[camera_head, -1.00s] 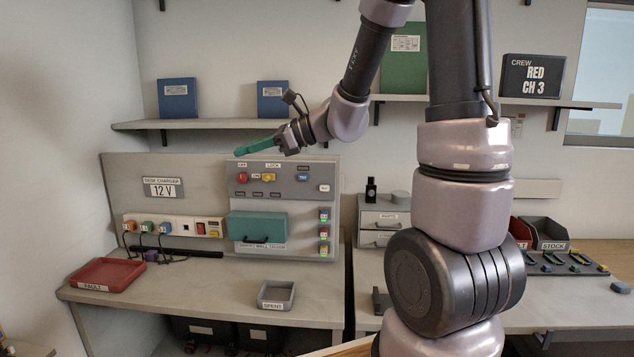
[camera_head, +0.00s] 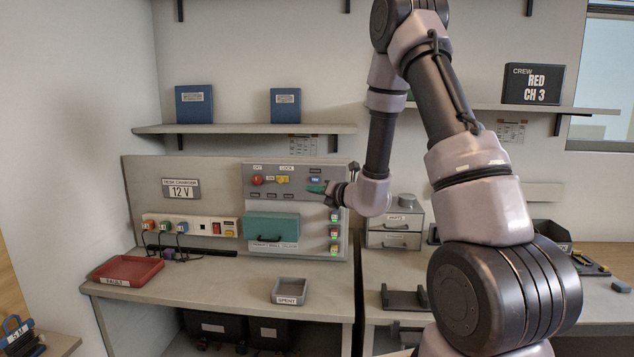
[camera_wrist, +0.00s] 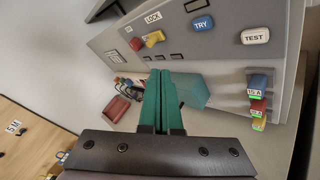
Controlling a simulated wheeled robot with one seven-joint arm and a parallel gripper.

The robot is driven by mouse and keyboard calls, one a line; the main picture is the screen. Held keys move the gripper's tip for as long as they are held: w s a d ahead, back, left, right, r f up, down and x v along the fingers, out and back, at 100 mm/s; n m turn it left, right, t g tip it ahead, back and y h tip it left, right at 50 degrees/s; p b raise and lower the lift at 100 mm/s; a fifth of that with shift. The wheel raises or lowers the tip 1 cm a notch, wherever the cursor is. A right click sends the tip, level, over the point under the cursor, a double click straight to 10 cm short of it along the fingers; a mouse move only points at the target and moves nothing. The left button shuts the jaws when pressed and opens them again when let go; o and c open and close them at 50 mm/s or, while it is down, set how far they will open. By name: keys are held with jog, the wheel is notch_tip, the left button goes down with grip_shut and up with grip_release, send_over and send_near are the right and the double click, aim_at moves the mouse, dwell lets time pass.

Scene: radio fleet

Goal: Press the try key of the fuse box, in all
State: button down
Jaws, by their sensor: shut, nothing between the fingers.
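The fuse box (camera_head: 251,207) is a grey panel on the wall behind the left bench. Its try key is the blue button marked TRY (camera_head: 315,180), on the upper right of the panel; it shows clearly in the wrist view (camera_wrist: 203,24). My gripper (camera_head: 312,189) has green fingers, shut and empty, in front of the panel just below the try key in the head view. In the wrist view the fingertips (camera_wrist: 164,73) appear below and left of the key, with a gap in the picture. Contact cannot be seen. My wrist hides the panel's right edge.
A white TEST key (camera_wrist: 255,36) sits beside the try key. A yellow LOCK switch (camera_wrist: 154,38) and a red button (camera_wrist: 136,44) are left of it. Fuses (camera_wrist: 258,84) run down the right side. A shelf (camera_head: 245,129) is above; the SPENT tray (camera_head: 290,298) is below.

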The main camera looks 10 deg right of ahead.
send_near(311, 180)
jog(key=shift+s+a+x, duration=0.1)
jog(key=shift+a+x, duration=0.1)
jog(key=shift+x, duration=0.65)
jog(key=shift+s+a+x, duration=0.1)
jog(key=shift+a+x, duration=0.05)
jog(key=shift+x, duration=0.7)
jog(key=shift+s+a+x, duration=0.1)
jog(key=shift+a+x, duration=0.1)
jog(key=shift+x, duration=0.7)
jog(key=shift+d, duration=0.1)
jog(key=shift+w+d, duration=0.1)
jog(key=shift+w, duration=0.3)
jog(key=shift+w+d, duration=0.1)
jog(key=shift+w, duration=0.25)
dwell(0.5)
jog(key=shift+s, duration=0.1)
jog(key=shift+s+a, duration=0.25)
jog(key=shift+s, duration=0.4)
jog(key=shift+s+a, duration=0.25)
jog(key=shift+s, duration=0.55)
jog(key=shift+s+a, duration=0.25)
jog(key=shift+s, duration=0.55)
jog(key=shift+s+a, duration=0.25)
jog(key=shift+s, duration=0.55)
